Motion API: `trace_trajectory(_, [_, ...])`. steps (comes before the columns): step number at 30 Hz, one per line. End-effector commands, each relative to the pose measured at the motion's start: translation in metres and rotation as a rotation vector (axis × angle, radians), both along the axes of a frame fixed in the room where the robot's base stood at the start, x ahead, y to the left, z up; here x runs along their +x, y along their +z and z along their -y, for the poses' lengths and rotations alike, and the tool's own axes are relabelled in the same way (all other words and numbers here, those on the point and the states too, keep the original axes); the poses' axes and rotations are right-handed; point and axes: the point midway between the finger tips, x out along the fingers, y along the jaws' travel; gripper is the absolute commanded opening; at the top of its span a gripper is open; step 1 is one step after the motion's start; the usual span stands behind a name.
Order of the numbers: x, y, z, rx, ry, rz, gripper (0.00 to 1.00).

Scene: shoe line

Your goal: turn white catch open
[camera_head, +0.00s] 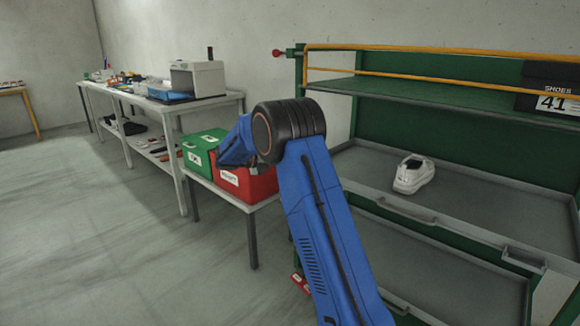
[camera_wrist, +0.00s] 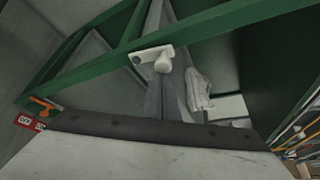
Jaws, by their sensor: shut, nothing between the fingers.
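The white catch (camera_wrist: 153,54) shows in the wrist view, mounted on a green frame bar, with a dark pivot at its left end and a rounded knob at its right. My gripper (camera_wrist: 161,78) is shut and empty; its grey fingers point up toward the catch, with the tips just below the knob. I cannot tell whether they touch it.
A white shoe (camera_head: 413,174) sits on the grey shelf of the green rack (camera_head: 380,135). Red (camera_head: 250,183) and green (camera_head: 197,150) boxes stand on a low table left of the rack. A long workbench (camera_head: 160,101) runs along the wall. The floor at left is clear.

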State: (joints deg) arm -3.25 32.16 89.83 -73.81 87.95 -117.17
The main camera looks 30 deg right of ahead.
Motion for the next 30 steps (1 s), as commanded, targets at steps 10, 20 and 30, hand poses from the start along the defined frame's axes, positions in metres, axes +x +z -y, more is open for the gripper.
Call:
trace_trajectory(10, [0.0055, 0.0020, -0.0021, -0.010, 0.000, -0.026, 0.00])
trace_trajectory(20, [0.0068, 0.0023, -0.0026, -0.009, 0.001, -0.024, 0.00])
trace_trajectory(30, [0.0063, 0.0017, -0.0027, -0.009, 0.001, -0.023, 0.00])
